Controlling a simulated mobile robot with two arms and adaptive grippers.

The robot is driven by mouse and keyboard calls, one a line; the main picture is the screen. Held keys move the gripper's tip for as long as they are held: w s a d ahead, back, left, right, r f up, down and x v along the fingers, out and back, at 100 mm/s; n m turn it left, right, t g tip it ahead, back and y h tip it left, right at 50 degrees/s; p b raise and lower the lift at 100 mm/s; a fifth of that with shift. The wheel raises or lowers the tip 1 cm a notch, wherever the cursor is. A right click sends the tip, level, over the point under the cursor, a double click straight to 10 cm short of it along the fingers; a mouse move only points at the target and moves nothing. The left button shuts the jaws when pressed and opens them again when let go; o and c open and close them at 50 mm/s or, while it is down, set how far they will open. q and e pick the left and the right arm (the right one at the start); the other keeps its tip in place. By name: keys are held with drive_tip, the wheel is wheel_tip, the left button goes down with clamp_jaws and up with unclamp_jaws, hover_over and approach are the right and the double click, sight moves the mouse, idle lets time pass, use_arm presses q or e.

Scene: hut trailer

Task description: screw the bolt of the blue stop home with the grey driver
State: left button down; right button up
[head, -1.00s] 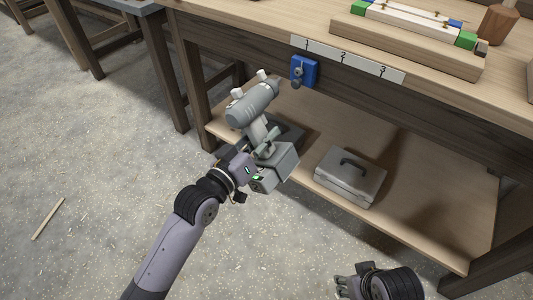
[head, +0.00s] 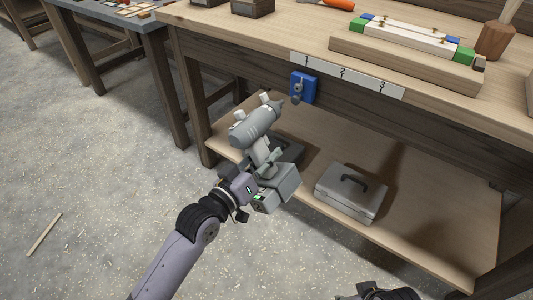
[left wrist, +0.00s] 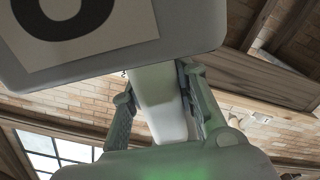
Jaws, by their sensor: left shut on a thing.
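The blue stop (head: 304,88) is on the front of the workbench, under the number 1 of a white strip. A grey bolt or knob shows on its face; how deep it sits I cannot tell. My left gripper (head: 263,158) is shut on the handle of the grey driver (head: 254,127). The driver's nose points up and right toward the stop, with a gap in the picture. In the left wrist view the fingers (left wrist: 160,100) clasp the pale handle, below the driver's grey body (left wrist: 190,30). My right gripper (head: 362,291) is mostly cut off at the bottom edge.
The white number strip (head: 345,75) runs along the bench's front edge. A grey toolbox (head: 350,193) stands on the lower shelf (head: 430,225). A wooden fixture with green and blue blocks (head: 408,62) lies on top. The floor at left is mostly clear.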

use_arm(q)
drive_tip(key=x, duration=0.4)
drive_tip(key=shift+r, duration=0.25)
drive_tip(key=shift+x, duration=0.85)
use_arm(e)
drive_tip(key=shift+s+r, duration=0.1)
drive_tip(key=shift+r, duration=0.5)
use_arm(q)
drive_tip(key=shift+w+d, duration=0.2)
use_arm(e)
drive_tip(key=shift+f, duration=0.1)
use_arm(q)
drive_tip(key=shift+w+d, duration=0.2)
drive_tip(key=shift+w, duration=0.15)
use_arm(e)
drive_tip(key=shift+s+f, duration=0.1)
drive_tip(key=shift+f, duration=0.3)
